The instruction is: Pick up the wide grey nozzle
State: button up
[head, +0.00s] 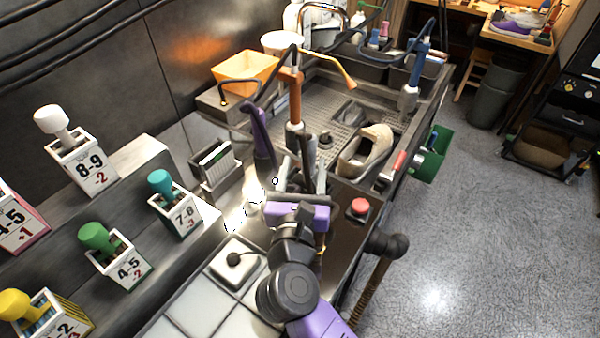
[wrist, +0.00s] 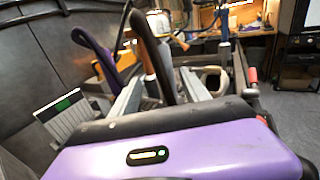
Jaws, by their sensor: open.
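My gripper (head: 301,172) is over the near end of the wash station in the head view. In the wrist view my gripper (wrist: 163,82) has its two grey fingers apart, on either side of a dark upright handle (wrist: 150,52); I cannot tell whether they touch it. I cannot pick out the wide grey nozzle with certainty. A dark grey piece (head: 352,114) lies in the basin behind the shoe, too small to identify. My gripper hides part of the area below it.
An orange-brown upright tool (head: 295,98) and a purple handle (head: 259,132) stand close to my gripper. A red button (head: 359,206) is to the right. Open floor is right.

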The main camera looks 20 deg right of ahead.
jog(key=shift+x, duration=1.05)
jog(key=p+x, duration=0.1)
jog(key=x, duration=0.2)
jog(key=p+x, duration=0.1)
jog(key=x, duration=0.1)
jog(key=shift+w+d+r, duration=0.2)
jog(key=shift+d, duration=0.25)
jog(key=shift+c, duration=0.2)
grip_shut()
